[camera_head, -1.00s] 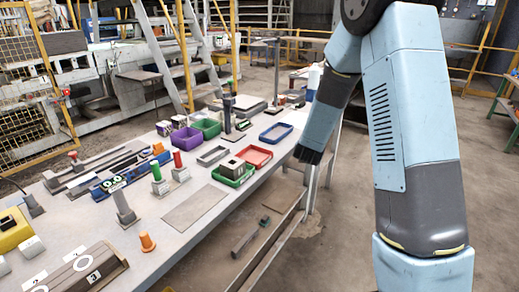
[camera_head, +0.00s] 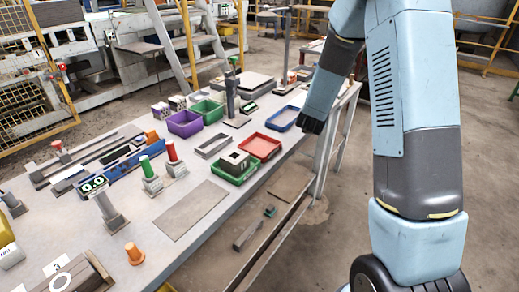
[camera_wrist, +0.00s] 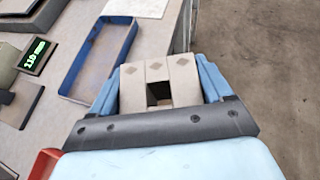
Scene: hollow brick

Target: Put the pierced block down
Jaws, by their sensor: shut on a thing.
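In the wrist view my gripper (camera_wrist: 160,97) has its blue fingers shut on a beige pierced block (camera_wrist: 157,73). A dark square hole shows in the block's near face. The block is off the table, near its edge and just right of the blue tray (camera_wrist: 78,78). In the head view my gripper (camera_head: 311,124) is seen from behind, near the blue tray (camera_head: 283,118) and the table's right edge. The held block is hidden there.
A red tray (camera_head: 262,146), purple bin (camera_head: 184,124) and second green bin (camera_head: 207,111) stand on the long table. A flat grey plate (camera_head: 192,209) lies at the front. A small display (camera_wrist: 37,55) stands left of the blue tray. Open floor lies right of the table.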

